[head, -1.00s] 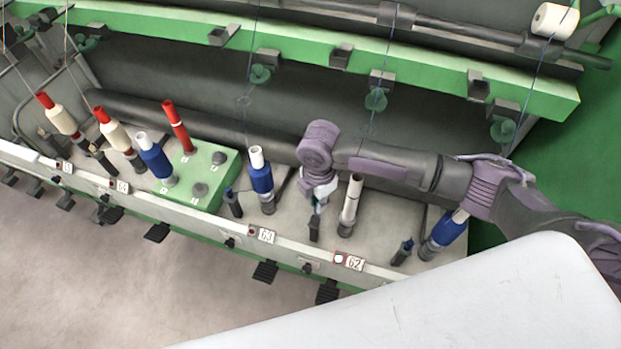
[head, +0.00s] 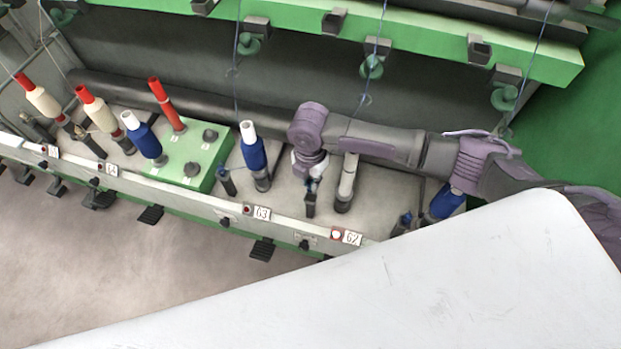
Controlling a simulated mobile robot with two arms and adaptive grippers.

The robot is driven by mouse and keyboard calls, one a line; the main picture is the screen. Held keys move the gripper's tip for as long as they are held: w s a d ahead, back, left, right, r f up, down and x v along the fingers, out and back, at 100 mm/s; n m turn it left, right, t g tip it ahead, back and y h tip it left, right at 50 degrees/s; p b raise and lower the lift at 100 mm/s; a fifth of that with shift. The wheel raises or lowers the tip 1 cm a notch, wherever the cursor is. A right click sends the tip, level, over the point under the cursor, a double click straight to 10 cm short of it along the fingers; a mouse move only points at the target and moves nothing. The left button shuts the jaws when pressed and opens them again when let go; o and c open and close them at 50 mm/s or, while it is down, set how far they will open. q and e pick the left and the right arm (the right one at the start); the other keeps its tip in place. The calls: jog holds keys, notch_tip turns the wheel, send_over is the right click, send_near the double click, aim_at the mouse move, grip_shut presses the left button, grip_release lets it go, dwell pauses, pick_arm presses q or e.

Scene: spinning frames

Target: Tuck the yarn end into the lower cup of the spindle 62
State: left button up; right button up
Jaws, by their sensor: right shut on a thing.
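Spindle 62 (head: 346,186) stands behind its number plate (head: 352,239) and carries a pale, bare tube. Left of it stands a short dark post (head: 310,204); I take its top for the lower cup, but its mouth is hidden. My right gripper (head: 313,184) comes in from the right, points down just above this post, and is shut. The yarn end in its jaws is too thin to make out. Blue yarn (head: 359,104) hangs from the green guide (head: 372,66) and passes behind my arm. My left gripper is not in view.
A blue bobbin (head: 253,152) stands at spindle 63, left of my gripper. A green block (head: 190,160) with a red tube (head: 166,105) stands farther left. Another blue bobbin (head: 446,203) is under my right forearm. A white surface (head: 400,290) covers the lower right.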

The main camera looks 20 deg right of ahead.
jog(key=shift+f+b, duration=0.95)
jog(key=shift+f, duration=0.15)
jog(key=shift+f+b, duration=0.5)
jog(key=shift+f, duration=0.6)
jog(key=o, duration=0.8)
notch_tip(320, 180, up, 12)
jog(key=shift+r, duration=0.1)
